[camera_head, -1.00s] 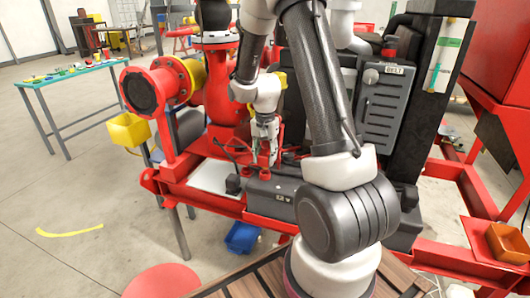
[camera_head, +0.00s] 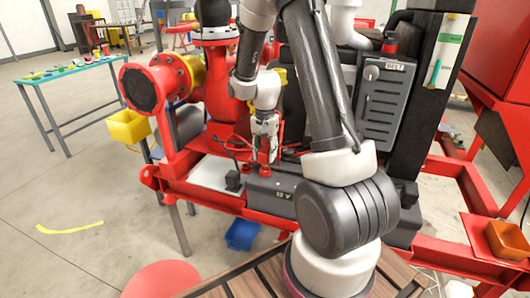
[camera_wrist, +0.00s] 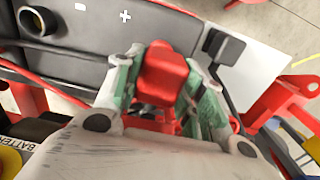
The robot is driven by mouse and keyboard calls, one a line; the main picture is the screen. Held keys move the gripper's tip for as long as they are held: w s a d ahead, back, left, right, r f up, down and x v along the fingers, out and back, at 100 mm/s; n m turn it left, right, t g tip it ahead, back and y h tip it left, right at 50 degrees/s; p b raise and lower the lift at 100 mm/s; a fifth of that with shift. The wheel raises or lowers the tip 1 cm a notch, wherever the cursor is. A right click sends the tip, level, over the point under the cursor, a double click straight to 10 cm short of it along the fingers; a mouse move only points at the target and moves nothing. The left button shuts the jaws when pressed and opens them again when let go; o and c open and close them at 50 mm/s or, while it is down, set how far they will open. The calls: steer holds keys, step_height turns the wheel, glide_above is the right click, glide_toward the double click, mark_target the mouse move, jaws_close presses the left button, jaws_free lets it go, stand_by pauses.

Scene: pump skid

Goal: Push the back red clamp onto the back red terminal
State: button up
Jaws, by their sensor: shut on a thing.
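My gripper (camera_head: 265,152) points down over the black battery (camera_head: 285,193) marked 12 V on the red skid. In the wrist view my gripper (camera_wrist: 163,78) has its two green-padded fingers shut on a red clamp (camera_wrist: 161,72), one on each side. The battery top (camera_wrist: 105,28) beside it carries minus and plus marks. The clamp hides what lies under it, so I cannot tell whether it touches or sits on the red terminal.
A black block (camera_wrist: 222,45) with a cable stands close to the right finger in the wrist view. A pale tray (camera_head: 210,172) lies left of the battery. The grey belt box (camera_head: 385,103) and a red pump flange (camera_head: 140,88) stand nearby.

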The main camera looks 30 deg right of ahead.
steer(key=shift+f, duration=1.6)
steer(key=o, duration=1.3)
step_height(320, 180, up, 12)
